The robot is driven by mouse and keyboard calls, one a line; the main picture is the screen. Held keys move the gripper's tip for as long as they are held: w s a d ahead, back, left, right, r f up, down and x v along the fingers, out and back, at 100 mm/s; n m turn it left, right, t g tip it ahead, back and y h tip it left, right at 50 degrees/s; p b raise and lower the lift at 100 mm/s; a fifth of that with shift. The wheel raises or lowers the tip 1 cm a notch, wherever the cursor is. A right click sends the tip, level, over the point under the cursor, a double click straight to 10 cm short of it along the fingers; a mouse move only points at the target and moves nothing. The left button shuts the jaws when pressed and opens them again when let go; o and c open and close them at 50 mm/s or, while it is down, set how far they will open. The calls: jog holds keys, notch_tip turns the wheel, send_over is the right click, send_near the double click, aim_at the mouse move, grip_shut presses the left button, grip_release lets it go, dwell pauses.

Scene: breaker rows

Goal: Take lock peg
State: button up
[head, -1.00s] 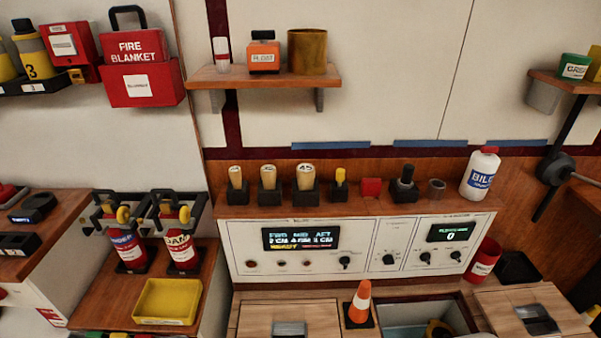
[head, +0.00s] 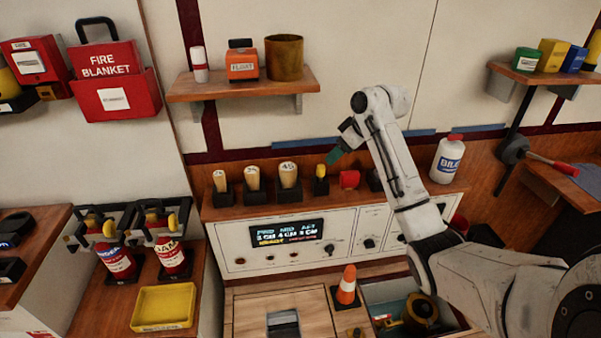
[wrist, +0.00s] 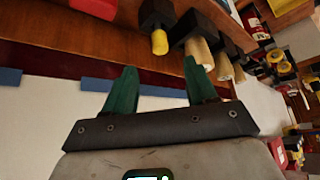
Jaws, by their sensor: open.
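A small yellow peg (head: 321,170), which looks like the lock peg though I read no label on it, stands upright in a black holder on the ledge above the control panel. In the wrist view the yellow peg (wrist: 159,42) shows upside down, beyond the fingertips and between their lines. My gripper (head: 336,155) has green fingers and is just right of and above the peg in the head view. In the wrist view my gripper (wrist: 158,76) is open, with nothing between the fingers and the peg apart from them.
Several wooden pegs (head: 288,174) in black holders stand left of the yellow peg. A red block (head: 349,179) is close on its right. A white bottle (head: 447,158) stands further right. A shelf (head: 243,88) with a brown cup hangs above left.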

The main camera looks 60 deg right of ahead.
aim_at(323, 167)
jog(key=p+x, duration=0.1)
jog(key=x, duration=0.9)
jog(key=shift+d+f, duration=0.1)
jog(key=shift+f, duration=0.05)
jog(key=shift+c, duration=0.4)
grip_shut()
